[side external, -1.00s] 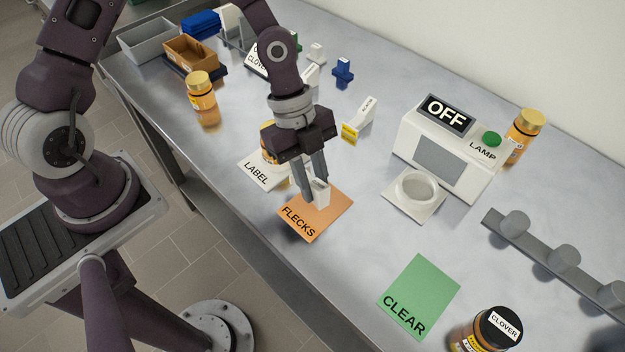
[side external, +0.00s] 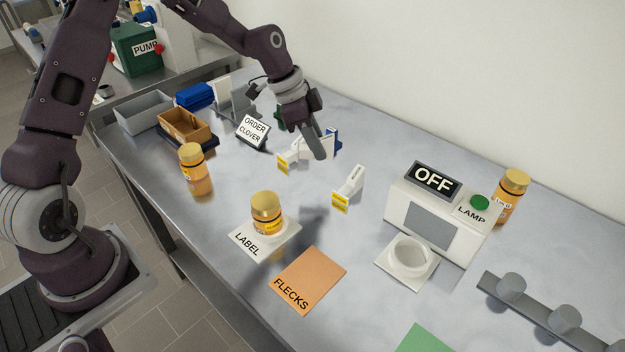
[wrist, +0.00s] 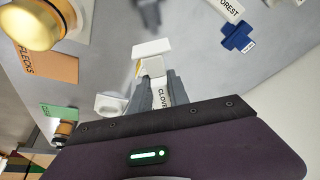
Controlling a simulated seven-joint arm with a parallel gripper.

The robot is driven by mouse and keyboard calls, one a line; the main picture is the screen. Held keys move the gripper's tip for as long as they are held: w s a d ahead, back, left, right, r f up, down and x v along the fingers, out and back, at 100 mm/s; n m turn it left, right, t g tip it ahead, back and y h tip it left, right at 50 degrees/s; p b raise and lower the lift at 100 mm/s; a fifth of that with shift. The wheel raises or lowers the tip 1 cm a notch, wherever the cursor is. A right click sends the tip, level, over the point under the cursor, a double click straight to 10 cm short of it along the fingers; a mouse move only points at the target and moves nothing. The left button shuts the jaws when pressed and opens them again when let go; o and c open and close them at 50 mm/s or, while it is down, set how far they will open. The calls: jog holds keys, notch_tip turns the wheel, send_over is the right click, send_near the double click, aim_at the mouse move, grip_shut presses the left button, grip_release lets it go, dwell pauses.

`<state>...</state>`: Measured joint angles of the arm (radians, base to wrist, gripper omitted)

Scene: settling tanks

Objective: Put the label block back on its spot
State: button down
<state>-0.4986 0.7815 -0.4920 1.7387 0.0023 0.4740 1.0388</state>
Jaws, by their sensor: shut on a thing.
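My gripper (side external: 316,146) is tilted above the table, in front of the blocks at the back in the side view. In the wrist view my gripper (wrist: 156,80) is shut on the white label block (wrist: 153,67); lettering reading CLOVER shows between the fingers. In the side view the held block is mostly hidden by the fingers. A white block with a yellow face (side external: 347,190) stands on the table to the right. Another white-and-yellow block (side external: 286,160) is just left of the fingers. A FOREST block (wrist: 228,9) shows in the wrist view. The block's own spot is not clearly visible.
A blue cross-shaped piece (wrist: 238,37) is close by. A gold-lidded jar (side external: 266,214) stands on the LABEL pad (side external: 246,243). The FLECKS card (side external: 310,280) is bare. The lamp box (side external: 432,224) is at right, the ORDER CLOVER sign (side external: 252,132) at left.

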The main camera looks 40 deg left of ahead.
jog(key=shift+n, duration=0.5)
jog(key=f, duration=0.3)
jog(key=w+a+f, duration=0.1)
jog(key=f, duration=0.4)
jog(key=shift+w+a+f, duration=0.25)
jog(key=shift+a+f, duration=0.15)
jog(key=c, duration=1.3)
grip_release()
jog(key=shift+f, duration=0.1)
jog(key=shift+o, duration=0.2)
